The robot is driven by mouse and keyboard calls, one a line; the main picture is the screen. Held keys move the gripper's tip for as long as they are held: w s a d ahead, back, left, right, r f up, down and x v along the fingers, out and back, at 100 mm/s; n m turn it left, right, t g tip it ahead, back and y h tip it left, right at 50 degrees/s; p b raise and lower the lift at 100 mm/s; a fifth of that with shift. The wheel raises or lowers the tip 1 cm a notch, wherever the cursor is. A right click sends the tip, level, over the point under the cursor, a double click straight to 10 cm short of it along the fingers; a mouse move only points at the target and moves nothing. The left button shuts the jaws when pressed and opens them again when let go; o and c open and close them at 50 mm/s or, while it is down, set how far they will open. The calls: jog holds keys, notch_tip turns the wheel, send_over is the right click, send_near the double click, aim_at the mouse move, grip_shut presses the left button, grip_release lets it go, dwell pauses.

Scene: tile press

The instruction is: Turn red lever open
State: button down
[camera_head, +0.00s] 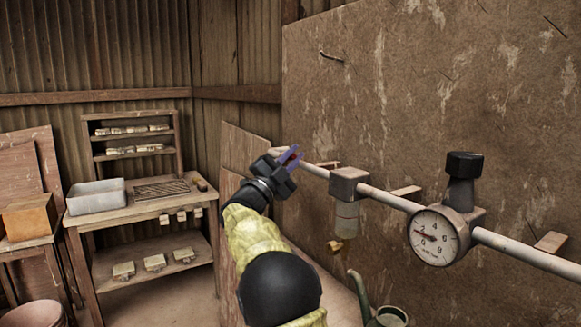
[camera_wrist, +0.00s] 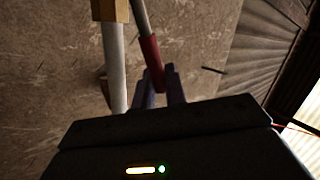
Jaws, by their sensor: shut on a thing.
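The red lever (camera_wrist: 152,58) shows in the wrist view as a red grip on a thin grey rod, tilted across the upper middle. My gripper (camera_wrist: 161,82) has its two fingers on either side of the lower end of the red grip and is shut on it. In the head view my gripper (camera_head: 291,157), with purplish fingers, is beside the left end of the pale pipe (camera_head: 393,200). There the lever is mostly hidden by the gripper. The pipe (camera_wrist: 115,65) also runs up the wrist view, left of the lever.
A pressure gauge (camera_head: 434,238) with a black knob (camera_head: 464,165) sits on the pipe at right. A glass-bowled filter (camera_head: 347,215) hangs mid-pipe. The brown wall board (camera_head: 430,90) stands close behind. A wooden workbench (camera_head: 135,210) with a grey tray (camera_head: 97,197) stands at left.

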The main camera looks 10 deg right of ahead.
jog(key=shift+s+d+f+m+g+h+b, duration=0.1)
jog(key=shift+f+m+g+h+b, duration=0.3)
jog(key=shift+m, duration=0.4)
jog(key=shift+s+a+f+m+g+h+b, duration=0.1)
jog(key=shift+f+m+g+h+b, duration=0.1)
jog(key=shift+f+m+g+b, duration=0.5)
jog(key=shift+s+d+f+m+g+h+b, duration=0.15)
jog(key=shift+m+g+h+b, duration=0.25)
jog(key=shift+m, duration=0.5)
jog(key=shift+w, duration=0.1)
jog(key=c, duration=1.5)
grip_release()
jog(key=shift+r, duration=0.1)
